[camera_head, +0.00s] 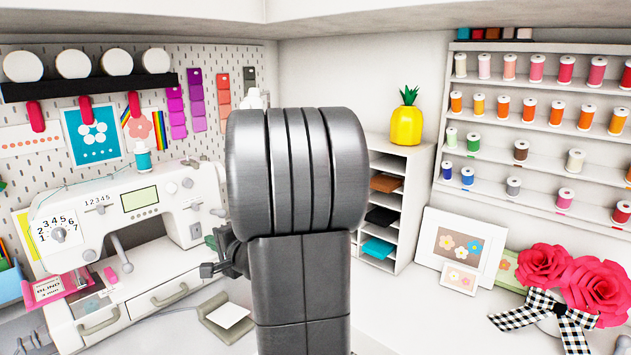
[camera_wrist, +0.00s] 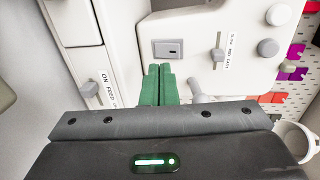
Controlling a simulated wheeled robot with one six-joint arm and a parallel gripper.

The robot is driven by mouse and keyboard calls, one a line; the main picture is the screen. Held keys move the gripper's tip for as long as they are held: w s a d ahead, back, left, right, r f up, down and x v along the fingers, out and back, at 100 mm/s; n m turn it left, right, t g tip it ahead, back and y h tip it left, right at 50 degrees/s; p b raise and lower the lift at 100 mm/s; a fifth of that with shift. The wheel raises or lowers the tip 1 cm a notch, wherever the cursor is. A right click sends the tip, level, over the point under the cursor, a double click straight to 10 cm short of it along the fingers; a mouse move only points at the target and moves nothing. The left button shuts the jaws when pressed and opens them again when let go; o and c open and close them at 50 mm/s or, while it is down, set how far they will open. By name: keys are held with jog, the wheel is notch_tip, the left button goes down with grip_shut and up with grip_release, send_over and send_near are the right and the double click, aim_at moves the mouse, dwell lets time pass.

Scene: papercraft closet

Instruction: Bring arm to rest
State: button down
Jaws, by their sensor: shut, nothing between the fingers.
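My arm (camera_head: 297,180) stands large and grey in the middle of the head view and hides what is behind it. My gripper (camera_wrist: 155,84) shows in the wrist view as two green fingers pressed together, with nothing between them. The fingertips appear in front of the white sewing machine (camera_wrist: 195,22), below its small square switch panel; I cannot tell the exact gap. In the head view the sewing machine (camera_head: 165,205) is left of my arm, and my gripper is mostly hidden.
A shelf unit (camera_head: 405,205) with a pineapple ornament (camera_head: 407,118) stands right of my arm. Thread spools fill the right wall rack (camera_head: 540,133). Picture frames (camera_head: 460,250) and pink paper flowers (camera_head: 590,280) are on the right. A pegboard (camera_head: 205,145) backs the machine.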

jog(key=shift+d+f+t+y+b, duration=0.1)
jog(key=shift+f+t+y+b, duration=0.65)
jog(key=shift+b, duration=3.35)
jog(key=b, duration=0.3)
jog(key=f+b, duration=0.1)
jog(key=b, duration=0.1)
jog(key=shift+s+d+y+b, duration=0.15)
jog(key=shift+s+y+b, duration=0.1)
jog(key=shift+y+b, duration=0.15)
jog(key=r+p, duration=0.1)
jog(key=p, duration=0.4)
jog(key=shift+w+r+h+p, duration=0.25)
jog(key=shift+r+h+p, duration=0.05)
jog(key=shift+r+h, duration=0.05)
jog(key=p, duration=0.2)
jog(key=g+p, duration=0.1)
jog(key=p, duration=0.2)
jog(key=shift+w+a+r+h, duration=0.1)
jog(key=shift+a+r+h, duration=0.15)
jog(key=shift+h, duration=0.15)
jog(key=r+g+h+p, duration=0.1)
jog(key=p, duration=0.5)
